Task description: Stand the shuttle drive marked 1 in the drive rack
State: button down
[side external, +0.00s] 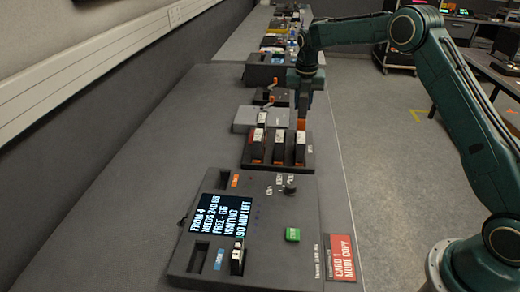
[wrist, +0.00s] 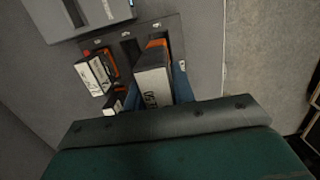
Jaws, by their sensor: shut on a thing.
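My gripper (side external: 303,112) is shut on a drive with an orange end, over the back right of the dark drive rack (side external: 310,160). In the wrist view the held drive (wrist: 153,85) shows a pale label and an orange far end, with a blue finger (wrist: 182,85) beside it. Its far end overlaps the rack (wrist: 175,22); I cannot tell whether it is in a slot. Dark drives with white labels stand at the rack, one at the left (side external: 258,148) and one in the middle (side external: 279,150). I cannot read a 1 on the held drive.
A copy console (side external: 255,215) with a lit screen stands nearer the camera, with a drive (side external: 237,260) in its front slot. A red card (side external: 341,257) lies at the bench edge. A grey box (side external: 245,118) sits behind the rack. The bench left of the rack is clear.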

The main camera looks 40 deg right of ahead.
jog(key=shift+f, duration=2.5)
jog(key=shift+f, duration=2.2)
dwell(2.3)
jog(key=c, duration=0.8)
grip_release()
jog(key=shift+o, duration=0.2)
